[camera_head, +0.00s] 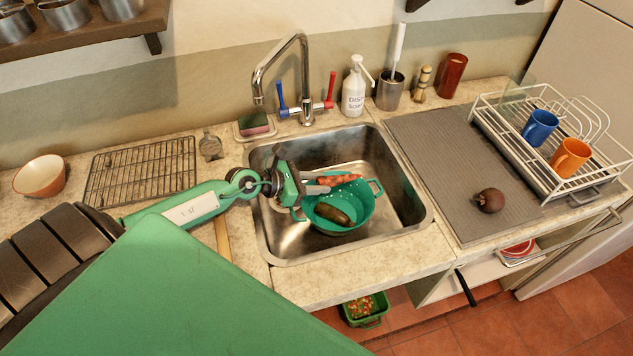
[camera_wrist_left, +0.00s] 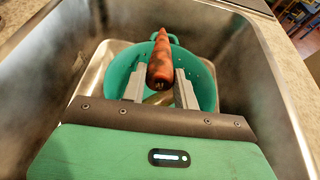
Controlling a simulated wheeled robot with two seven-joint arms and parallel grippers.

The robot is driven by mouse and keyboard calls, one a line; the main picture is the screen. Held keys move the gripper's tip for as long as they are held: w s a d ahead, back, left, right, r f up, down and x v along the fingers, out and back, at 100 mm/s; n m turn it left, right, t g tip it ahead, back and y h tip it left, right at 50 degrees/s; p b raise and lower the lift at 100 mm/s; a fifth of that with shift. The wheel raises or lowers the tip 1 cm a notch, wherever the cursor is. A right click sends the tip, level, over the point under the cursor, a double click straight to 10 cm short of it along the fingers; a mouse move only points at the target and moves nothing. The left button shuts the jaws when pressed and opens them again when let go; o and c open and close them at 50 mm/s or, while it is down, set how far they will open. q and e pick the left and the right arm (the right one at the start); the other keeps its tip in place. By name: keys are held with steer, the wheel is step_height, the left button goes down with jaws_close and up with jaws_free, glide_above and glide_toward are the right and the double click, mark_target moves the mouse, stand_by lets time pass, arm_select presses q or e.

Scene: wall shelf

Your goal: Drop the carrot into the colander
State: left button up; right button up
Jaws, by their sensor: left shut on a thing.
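The orange carrot (camera_head: 340,181) is between the fingers of my left gripper (camera_head: 318,184), over the green colander (camera_head: 353,214) in the sink. In the left wrist view the carrot (camera_wrist_left: 160,62) points away between the two grey fingers (camera_wrist_left: 160,88), and the colander (camera_wrist_left: 204,88) lies beyond and below it. My left gripper is shut on the carrot. The colander stands inside the metal sink (camera_head: 400,198) and holds a dark elongated vegetable (camera_head: 331,214). My right gripper is not in view.
The tap (camera_head: 303,70) rises behind the sink. A dish rack (camera_head: 520,160) with blue and orange mugs stands at the right, and a dark round vegetable (camera_head: 490,201) lies on the grey drainboard mat (camera_head: 430,150). A wire rack (camera_head: 140,170) and a bowl (camera_head: 40,175) are at the left.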

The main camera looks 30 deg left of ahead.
arm_select(q)
steer(key=o, duration=1)
steer(key=shift+o, duration=0.2)
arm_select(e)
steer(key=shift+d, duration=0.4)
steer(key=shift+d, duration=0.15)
arm_select(q)
steer(key=b+v, duration=0.3)
steer(key=v, duration=1)
steer(key=shift+s+r, duration=0.25)
steer(key=shift+s, duration=0.05)
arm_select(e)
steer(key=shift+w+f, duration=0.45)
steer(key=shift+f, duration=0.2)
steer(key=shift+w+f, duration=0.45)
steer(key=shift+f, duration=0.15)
arm_select(q)
steer(key=shift+a, duration=0.15)
